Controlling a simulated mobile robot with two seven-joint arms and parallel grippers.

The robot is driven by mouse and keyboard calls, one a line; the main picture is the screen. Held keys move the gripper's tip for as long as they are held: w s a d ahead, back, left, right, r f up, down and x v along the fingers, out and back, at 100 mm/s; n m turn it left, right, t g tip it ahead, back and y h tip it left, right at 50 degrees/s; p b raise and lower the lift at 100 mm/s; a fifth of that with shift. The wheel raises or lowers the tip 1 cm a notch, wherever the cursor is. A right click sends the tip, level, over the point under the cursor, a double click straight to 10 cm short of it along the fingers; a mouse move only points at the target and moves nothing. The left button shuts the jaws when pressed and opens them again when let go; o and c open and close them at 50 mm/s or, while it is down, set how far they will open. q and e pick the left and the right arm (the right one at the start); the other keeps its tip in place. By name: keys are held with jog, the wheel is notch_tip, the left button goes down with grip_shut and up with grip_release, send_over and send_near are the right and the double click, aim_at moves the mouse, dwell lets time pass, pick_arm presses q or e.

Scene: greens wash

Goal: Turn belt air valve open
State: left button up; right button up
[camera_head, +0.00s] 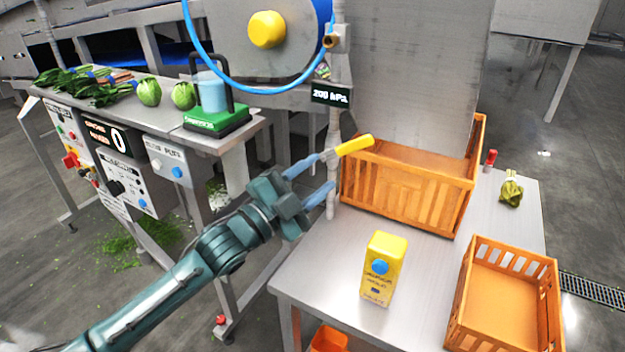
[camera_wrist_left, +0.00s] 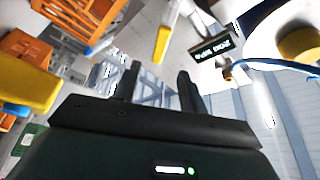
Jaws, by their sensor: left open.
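The belt air valve's yellow lever (camera_head: 355,145) sticks out to the right from the vertical pipe (camera_head: 336,115), crosswise to it. In the left wrist view the yellow lever (camera_wrist_left: 162,45) shows just beyond the fingertips, nearer the left finger. My left gripper (camera_head: 327,172) is open and empty; its blue-grey fingers are close to the pipe, just below and left of the lever. I see no contact with the lever. A black display (camera_head: 330,95) reading about 200 hPa sits on the pipe above the lever, and the display (camera_wrist_left: 215,52) also shows in the wrist view.
A large orange crate (camera_head: 408,190) stands right behind the lever. A yellow carton (camera_head: 383,268) and a smaller orange crate (camera_head: 552,318) are on the metal table (camera_head: 330,262). A blue hose (camera_head: 250,91) loops above. A control bench (camera_head: 100,150) with greens stands at left.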

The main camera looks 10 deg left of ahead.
aim_at(344, 149)
pick_arm(q)
jog(key=shift+s, duration=0.15)
jog(key=shift+c, duration=0.3)
jog(key=shift+f, duration=0.1)
jog(key=shift+c, duration=0.7)
jog(key=d+f+m+y, duration=0.1)
jog(key=m, duration=0.1)
jog(key=s+d+f+m+t+y, duration=0.1)
jog(key=d+m, duration=0.1)
jog(key=m, duration=0.1)
jog(key=s+d+f+m+y, duration=0.1)
jog(key=d+m, duration=0.1)
jog(key=shift+d+b, duration=0.15)
jog(key=shift+b, duration=0.15)
jog(key=c, duration=0.6)
jog(key=shift+s+d+m+t+y, duration=0.15)
jog(key=shift+m+t+y, duration=0.15)
jog(key=shift+m+y, duration=0.2)
jog(key=shift+s+d+m+t+y, duration=0.1)
jog(key=shift+m+t+y, duration=0.2)
jog(key=shift+m+y, duration=0.2)
grip_shut()
jog(key=w+d+r+m+t+y, duration=0.1)
jog(key=w+r+m+y, duration=0.2)
jog(key=w, duration=0.5)
jog(key=shift+w+d+y, duration=0.2)
jog(key=shift+w+y, duration=0.1)
jog(key=shift+y, duration=0.1)
